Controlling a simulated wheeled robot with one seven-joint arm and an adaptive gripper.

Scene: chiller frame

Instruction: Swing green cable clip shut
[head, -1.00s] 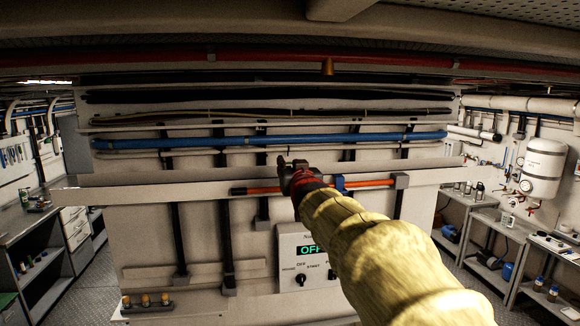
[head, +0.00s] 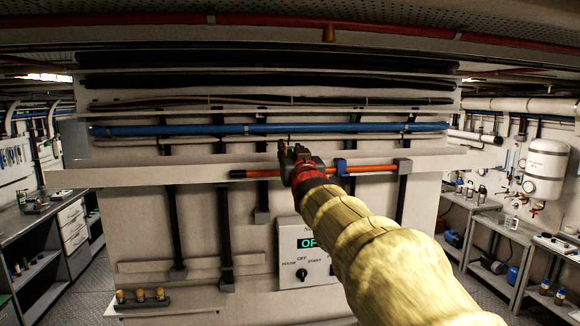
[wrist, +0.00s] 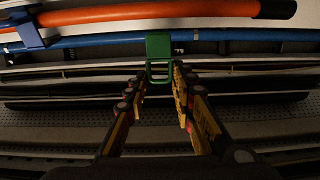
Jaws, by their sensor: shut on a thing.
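The green cable clip (wrist: 159,46) shows in the wrist view as a solid block with an open green frame on its lower side. It sits at the blue pipe (wrist: 110,41). My gripper (wrist: 160,76) has its two fingertips on either side of that frame, shut on the clip. In the head view my gripper (head: 291,153) is at the pale ledge under the blue pipe (head: 240,129). There the clip is mostly hidden behind the gripper, so I cannot tell how far it is open.
An orange bar (head: 371,168) with a blue clip (head: 341,167) runs just beside my gripper, along the pale ledge (head: 150,174). Dark cables (head: 200,104) lie above the blue pipe. A control box (head: 300,264) hangs below. Benches stand at both sides.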

